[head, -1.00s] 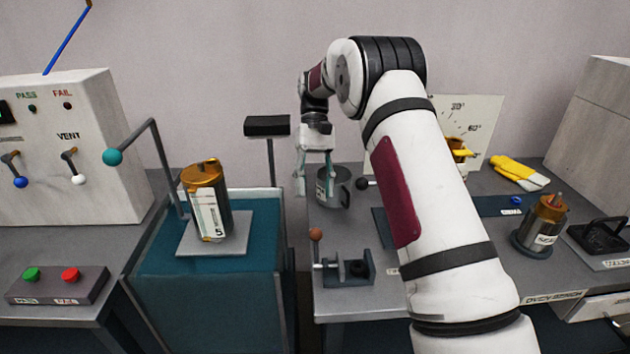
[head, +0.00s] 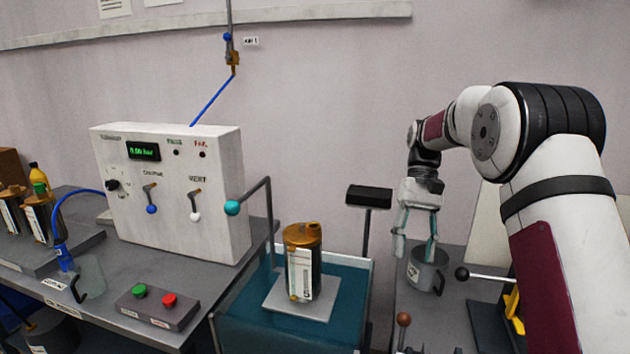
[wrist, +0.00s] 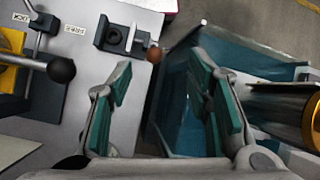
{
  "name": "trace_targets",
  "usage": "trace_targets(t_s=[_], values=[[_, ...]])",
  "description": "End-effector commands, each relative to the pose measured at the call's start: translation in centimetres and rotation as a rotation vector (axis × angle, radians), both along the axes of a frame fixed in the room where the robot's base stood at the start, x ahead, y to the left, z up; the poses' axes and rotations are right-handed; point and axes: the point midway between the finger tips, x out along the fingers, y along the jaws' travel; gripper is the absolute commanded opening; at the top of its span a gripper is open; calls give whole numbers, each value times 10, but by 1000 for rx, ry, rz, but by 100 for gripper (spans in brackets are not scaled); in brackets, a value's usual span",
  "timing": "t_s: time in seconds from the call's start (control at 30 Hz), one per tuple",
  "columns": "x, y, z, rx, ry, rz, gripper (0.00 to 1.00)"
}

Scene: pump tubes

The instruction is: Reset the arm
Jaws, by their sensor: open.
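My gripper (head: 416,245) hangs at the end of my bent arm, pointing down, with its fingers in front of a grey mug (head: 427,268) on the right-hand bench. In the wrist view my gripper (wrist: 165,105) has its teal-padded fingers spread apart with nothing between them. Below it lie the bench edge and the gap beside the teal-topped stand. A gold-capped canister (head: 302,262) stands upright on a plate on that stand (head: 245,325), left of my gripper. Its gold end (wrist: 312,120) shows at the right edge of the wrist view.
A white test panel (head: 170,225) with levers stands at left. A button box (head: 160,303) is in front of it. A black-topped post (head: 368,196) rises behind the stand. A ball-handled clamp (wrist: 125,38) sits on the bench near its edge.

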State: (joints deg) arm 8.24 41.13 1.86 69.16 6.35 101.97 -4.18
Motion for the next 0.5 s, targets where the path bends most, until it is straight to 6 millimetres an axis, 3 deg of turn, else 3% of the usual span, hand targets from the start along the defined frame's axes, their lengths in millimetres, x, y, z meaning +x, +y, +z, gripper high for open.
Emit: trace_targets(t_s=[0.03, 0.2, 0.5], values=[[-12, 3, 23, -14, -38, 2, 46], [-51, 11, 73, -58, -157, 4, 46], [-134, 22, 136, -121, -370, 8, 46]])
